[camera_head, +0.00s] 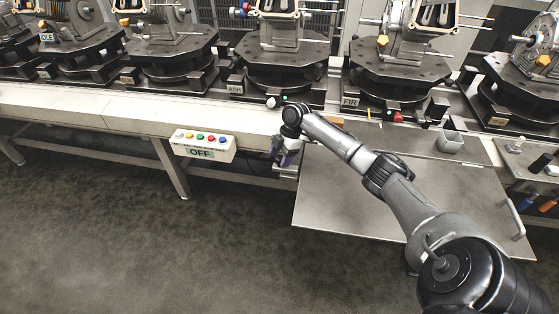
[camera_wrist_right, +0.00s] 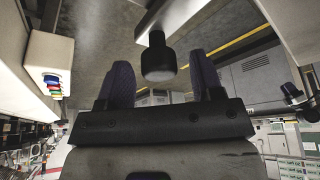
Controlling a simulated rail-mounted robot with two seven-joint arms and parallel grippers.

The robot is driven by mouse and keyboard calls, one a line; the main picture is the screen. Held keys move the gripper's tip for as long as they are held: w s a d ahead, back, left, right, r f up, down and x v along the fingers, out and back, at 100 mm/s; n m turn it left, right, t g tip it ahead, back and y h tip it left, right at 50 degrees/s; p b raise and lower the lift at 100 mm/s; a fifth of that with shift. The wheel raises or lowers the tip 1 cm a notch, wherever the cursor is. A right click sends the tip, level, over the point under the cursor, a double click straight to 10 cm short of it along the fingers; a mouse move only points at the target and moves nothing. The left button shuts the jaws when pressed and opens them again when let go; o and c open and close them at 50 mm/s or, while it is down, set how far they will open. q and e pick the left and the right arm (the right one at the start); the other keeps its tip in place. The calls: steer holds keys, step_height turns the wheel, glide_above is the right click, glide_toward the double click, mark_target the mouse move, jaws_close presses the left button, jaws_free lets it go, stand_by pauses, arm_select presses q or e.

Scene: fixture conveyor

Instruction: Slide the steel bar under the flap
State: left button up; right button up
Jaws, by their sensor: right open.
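The flap, a grey metal sheet (camera_head: 350,205) with a bar handle (camera_head: 515,217) at its right end, lies level in front of the conveyor. My right gripper (camera_head: 281,160) is at its left end, low by the bench edge, partly hidden by my wrist. In the right wrist view, my right gripper (camera_wrist_right: 163,75) is open, with its two dark purple fingers apart. A black round knob (camera_wrist_right: 158,60) shows between them. A pale strip (camera_wrist_right: 165,14) above the knob may be the steel bar; I cannot tell whether the fingers touch the knob. My left gripper is not in view.
A white button box (camera_head: 203,146) with an OFF label hangs on the bench front, also in the right wrist view (camera_wrist_right: 48,55). Machine fixtures (camera_head: 280,65) line the conveyor. A grey cup (camera_head: 450,142) stands behind the flap. The floor at lower left is clear.

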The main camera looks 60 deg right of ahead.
steer(key=shift+a+f, duration=0.15)
steer(key=shift+f, duration=0.3)
steer(key=shift+w, duration=0.1)
jaws_close()
stand_by(0.3)
